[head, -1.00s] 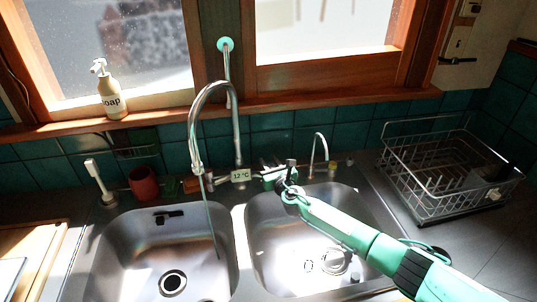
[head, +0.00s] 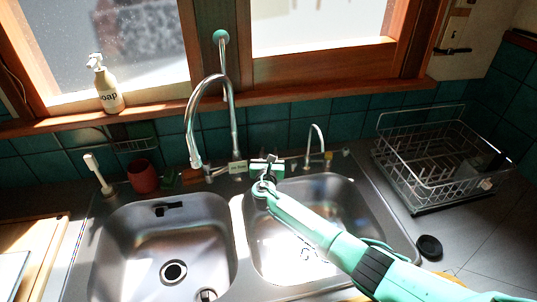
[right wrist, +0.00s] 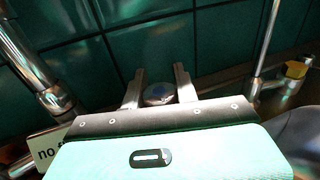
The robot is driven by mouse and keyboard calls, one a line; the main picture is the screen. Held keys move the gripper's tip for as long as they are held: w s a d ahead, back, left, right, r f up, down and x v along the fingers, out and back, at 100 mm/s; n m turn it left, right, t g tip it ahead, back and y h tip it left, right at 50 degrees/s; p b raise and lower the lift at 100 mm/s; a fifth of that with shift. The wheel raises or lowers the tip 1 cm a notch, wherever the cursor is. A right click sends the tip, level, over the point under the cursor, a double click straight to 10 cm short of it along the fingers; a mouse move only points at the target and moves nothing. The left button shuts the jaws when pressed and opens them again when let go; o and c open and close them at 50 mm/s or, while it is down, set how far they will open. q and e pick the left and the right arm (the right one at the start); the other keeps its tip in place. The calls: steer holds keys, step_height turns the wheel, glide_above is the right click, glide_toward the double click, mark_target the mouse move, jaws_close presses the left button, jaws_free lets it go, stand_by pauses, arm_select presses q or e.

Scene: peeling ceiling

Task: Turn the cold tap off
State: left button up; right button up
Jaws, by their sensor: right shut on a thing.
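The cold tap's round knob (right wrist: 158,93), with a blue centre, shows between the two fingers of my right gripper (right wrist: 159,88) in the right wrist view. My right gripper (head: 267,165) is shut on the knob at the back of the sink and hides most of it in the head view. The tall curved chrome spout (head: 190,130) hangs over the left basin (head: 130,250), with no water stream visible from it. A small display (head: 237,167) at its base shows in the wrist view with text starting "no f" (right wrist: 48,150). My left gripper is out of view.
A smaller curved spout (head: 311,140) stands right of my gripper. A wire dish rack (head: 440,165) is at the right, with a black round item (head: 429,246) near it. A soap bottle (head: 105,88) stands on the sill. A red cup (head: 143,178) sits behind the left basin.

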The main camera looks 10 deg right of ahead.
steer(key=o, duration=1)
steer(key=shift+s, duration=0.1)
steer(key=b+v, duration=0.2)
steer(key=v, duration=1.1)
steer(key=shift+s+a+b, duration=0.15)
steer(key=shift+s+b, duration=0.15)
